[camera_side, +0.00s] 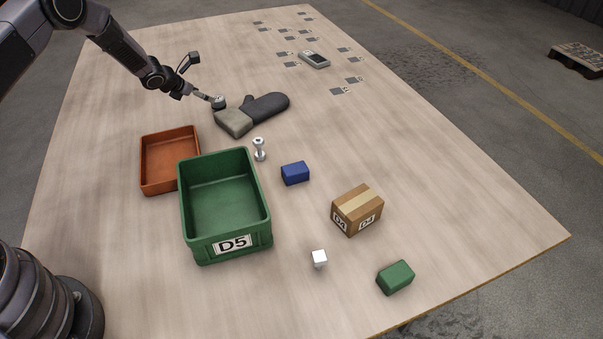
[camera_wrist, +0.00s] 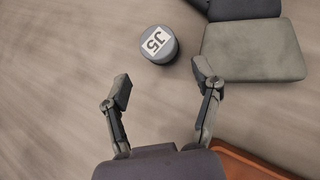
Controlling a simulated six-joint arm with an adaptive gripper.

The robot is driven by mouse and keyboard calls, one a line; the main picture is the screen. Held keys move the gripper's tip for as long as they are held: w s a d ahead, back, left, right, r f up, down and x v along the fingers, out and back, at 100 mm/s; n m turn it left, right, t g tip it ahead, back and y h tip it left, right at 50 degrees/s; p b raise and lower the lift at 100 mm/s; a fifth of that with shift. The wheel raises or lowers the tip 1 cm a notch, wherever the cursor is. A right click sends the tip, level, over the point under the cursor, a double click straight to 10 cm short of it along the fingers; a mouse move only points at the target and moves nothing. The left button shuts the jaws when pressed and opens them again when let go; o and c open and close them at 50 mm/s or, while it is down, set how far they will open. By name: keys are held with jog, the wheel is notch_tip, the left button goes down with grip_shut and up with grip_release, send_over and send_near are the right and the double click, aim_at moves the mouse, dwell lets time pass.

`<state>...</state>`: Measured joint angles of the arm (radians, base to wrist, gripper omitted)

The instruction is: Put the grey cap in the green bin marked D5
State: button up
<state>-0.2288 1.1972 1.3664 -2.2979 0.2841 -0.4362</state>
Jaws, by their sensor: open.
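The grey cap (camera_wrist: 157,45) is a short dark-grey round piece with a white J5 label on top. In the side view the cap (camera_side: 218,102) stands on the table beside a grey mitt. My gripper (camera_side: 203,95) is just left of the cap there, above the table. In the wrist view my gripper (camera_wrist: 163,84) is open and empty, its fingers spread apart, with the cap beyond the fingertips and not between them. The green bin (camera_side: 223,246) marked D5 stands nearer the camera in the side view; its visible inside is empty.
An orange bin (camera_side: 170,185) stands left of the green one. The mitt (camera_side: 266,106) lies close right of the cap.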

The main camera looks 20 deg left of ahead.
aim_at(218, 104)
jog(key=shift+x, duration=3.55)
jog(key=shift+a, duration=0.1)
jog(key=c, duration=1)
